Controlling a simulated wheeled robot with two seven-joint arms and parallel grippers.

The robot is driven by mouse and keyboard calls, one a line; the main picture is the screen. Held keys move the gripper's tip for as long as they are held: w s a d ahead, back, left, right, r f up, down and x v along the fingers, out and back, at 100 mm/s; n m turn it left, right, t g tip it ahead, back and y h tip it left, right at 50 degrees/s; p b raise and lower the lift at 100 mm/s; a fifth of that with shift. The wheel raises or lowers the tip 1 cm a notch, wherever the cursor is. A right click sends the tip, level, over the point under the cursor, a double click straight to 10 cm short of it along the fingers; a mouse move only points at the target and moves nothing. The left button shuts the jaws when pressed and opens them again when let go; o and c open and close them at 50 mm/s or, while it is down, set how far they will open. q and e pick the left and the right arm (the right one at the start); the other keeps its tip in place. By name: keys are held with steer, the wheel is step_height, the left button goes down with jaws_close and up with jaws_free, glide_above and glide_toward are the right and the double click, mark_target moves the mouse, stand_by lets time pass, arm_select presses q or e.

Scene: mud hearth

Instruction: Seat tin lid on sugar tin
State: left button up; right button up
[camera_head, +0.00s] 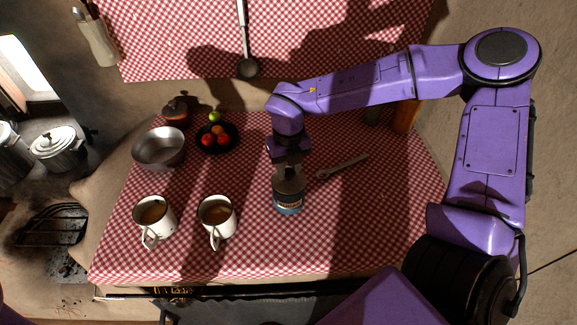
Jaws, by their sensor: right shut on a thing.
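The sugar tin (288,204), with a blue and dark label, stands upright on the checked cloth near the middle of the counter. My right gripper (288,160) points down directly over the tin and is shut on the tin lid. The lid is a small dark shape between the fingers and the tin top, mostly hidden by the gripper. I cannot tell whether the lid touches the rim or hangs just above it. My left gripper is not in view.
Two white mugs (217,218) (153,217) stand left of the tin. A metal bowl (159,149) and a dark fruit plate (217,138) are behind them. A wooden spoon (343,166) lies right of the tin. The cloth at front right is clear.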

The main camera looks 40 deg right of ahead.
steer(key=shift+f, duration=0.25)
stand_by(0.3)
steer(key=o, duration=1.6)
steer(key=shift+r, duration=0.15)
step_height(320, 180, up, 7)
steer(key=p, duration=0.6)
steer(key=shift+f, duration=0.2)
